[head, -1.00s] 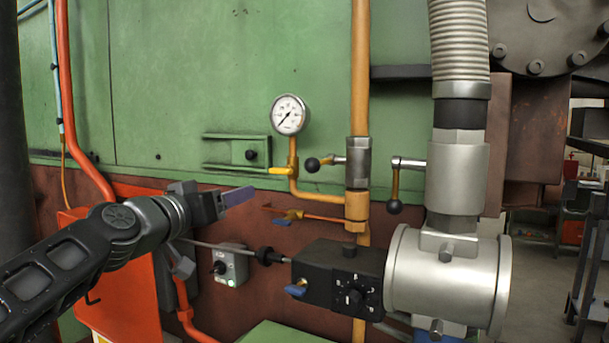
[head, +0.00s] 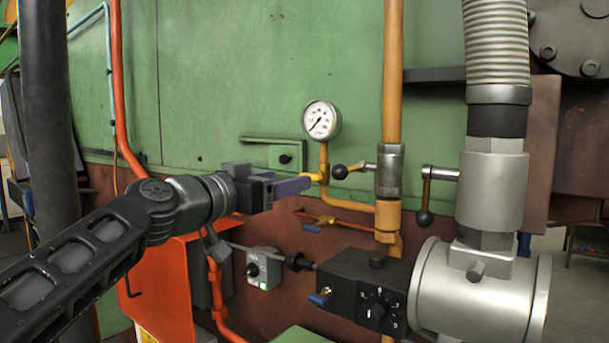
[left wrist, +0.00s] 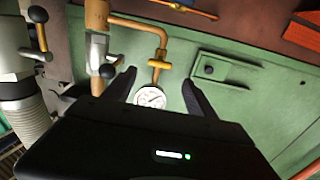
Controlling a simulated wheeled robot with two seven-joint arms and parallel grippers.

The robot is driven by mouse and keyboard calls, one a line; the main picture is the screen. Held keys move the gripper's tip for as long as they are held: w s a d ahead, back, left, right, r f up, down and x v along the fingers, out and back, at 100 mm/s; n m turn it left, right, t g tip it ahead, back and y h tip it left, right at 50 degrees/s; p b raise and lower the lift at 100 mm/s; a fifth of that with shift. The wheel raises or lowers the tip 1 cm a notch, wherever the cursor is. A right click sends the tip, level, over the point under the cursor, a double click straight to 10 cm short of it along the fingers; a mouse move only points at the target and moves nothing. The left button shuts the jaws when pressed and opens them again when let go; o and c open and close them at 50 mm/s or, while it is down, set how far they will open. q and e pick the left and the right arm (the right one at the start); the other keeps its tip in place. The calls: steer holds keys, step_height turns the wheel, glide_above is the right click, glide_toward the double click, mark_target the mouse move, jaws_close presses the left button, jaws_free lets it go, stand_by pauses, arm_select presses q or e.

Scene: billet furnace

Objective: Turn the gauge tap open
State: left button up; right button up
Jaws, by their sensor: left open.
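The gauge tap (head: 314,177) is a small yellow lever on the thin pipe just below the round white gauge (head: 321,119). It points left, across the pipe, in the head view. My left gripper (head: 306,185) is open, with its fingertips close to the lever's left end. In the left wrist view the tap (left wrist: 160,63) lies just ahead of the gap between the two spread fingers (left wrist: 159,78), and the gauge (left wrist: 150,97) shows between them, partly hidden by the gripper body. I cannot tell whether a finger touches the lever. My right gripper is out of view.
A black-knobbed lever (head: 340,172) on the yellow main pipe (head: 392,70) is just right of the tap. Another knobbed lever (head: 425,218) hangs on the grey valve body. A green bracket (head: 262,150) and the green wall lie behind the gripper.

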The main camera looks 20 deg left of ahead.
arm_select(q)
steer(key=p+x, duration=0.3)
steer(key=x, duration=0.4)
steer(key=shift+c, duration=0.2)
steer(key=c, duration=1.3)
